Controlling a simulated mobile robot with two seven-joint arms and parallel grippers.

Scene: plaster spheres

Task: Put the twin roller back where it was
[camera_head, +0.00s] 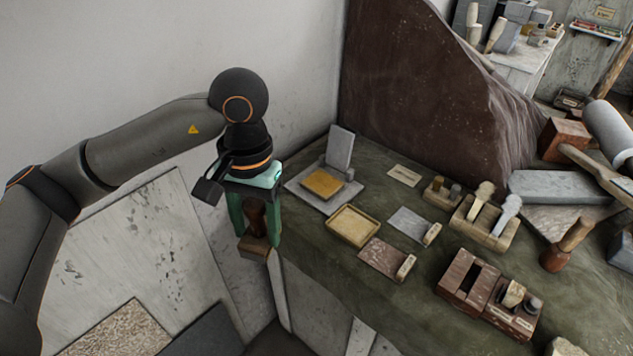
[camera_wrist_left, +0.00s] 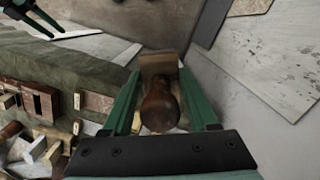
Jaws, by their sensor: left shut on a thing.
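My left gripper (camera_head: 256,235) is shut on a tool with a dark brown turned wooden handle, which I take to be the twin roller (camera_head: 257,217). It hangs with its wooden block end down, off the left edge of the bench. In the left wrist view the handle (camera_wrist_left: 159,108) lies between the green fingers, with the lighter wooden block (camera_wrist_left: 158,65) beyond it. Its rolling parts cannot be made out. My right gripper (camera_wrist_left: 38,18) shows at the upper left of the left wrist view, with its fingers apart and nothing visible between them.
The dark green bench (camera_head: 340,265) carries a reddish-brown slotted block (camera_head: 467,277), a rack with two pale-headed tools (camera_head: 485,222), a shallow tray (camera_head: 353,224) and small plates. A brown stone slab (camera_head: 420,95) rises behind. The bench's front left is bare.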

